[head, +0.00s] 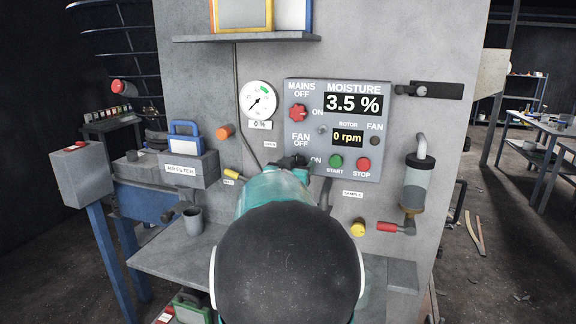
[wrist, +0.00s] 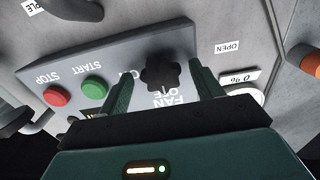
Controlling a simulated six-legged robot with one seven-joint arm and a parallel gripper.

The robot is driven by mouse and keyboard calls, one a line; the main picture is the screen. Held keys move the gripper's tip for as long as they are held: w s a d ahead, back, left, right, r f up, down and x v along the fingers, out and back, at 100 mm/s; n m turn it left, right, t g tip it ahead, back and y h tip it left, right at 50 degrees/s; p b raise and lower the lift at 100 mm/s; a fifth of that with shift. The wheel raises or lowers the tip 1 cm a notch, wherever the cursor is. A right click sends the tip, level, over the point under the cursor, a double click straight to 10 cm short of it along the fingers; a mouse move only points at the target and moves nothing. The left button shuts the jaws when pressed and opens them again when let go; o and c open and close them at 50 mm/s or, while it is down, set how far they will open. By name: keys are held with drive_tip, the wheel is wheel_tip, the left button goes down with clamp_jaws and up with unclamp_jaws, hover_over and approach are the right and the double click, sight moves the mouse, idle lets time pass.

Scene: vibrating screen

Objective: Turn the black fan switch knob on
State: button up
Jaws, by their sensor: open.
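The black fan switch knob (wrist: 160,72) sits on the grey control panel (head: 292,90), by the FAN OFF label. It is lobed and appears upside down in the wrist view. My gripper (wrist: 161,67) is open, with one finger on each side of the knob. Gaps show between the fingers and the knob; I cannot tell how deep the fingertips reach. In the head view my gripper (head: 293,163) is at the panel's lower left, and my arm hides much of that area. The rotor display (head: 348,137) reads 0 rpm, and the FAN lamp (head: 374,140) looks dark.
The red mains knob (head: 299,113) is just above. The green START button (head: 336,161) and red STOP button (head: 363,164) are to the right. A gauge (head: 258,99) and orange knob (head: 224,132) are to the left. A yellow knob (head: 358,229) is below.

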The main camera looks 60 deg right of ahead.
drive_tip(key=shift+w+d, duration=0.1)
drive_tip(key=c, duration=0.9)
drive_tip(key=shift+c, duration=0.2)
drive_tip(key=shift+m, duration=0.3)
drive_tip(key=m, duration=1.7)
drive_tip(key=shift+m, duration=0.3)
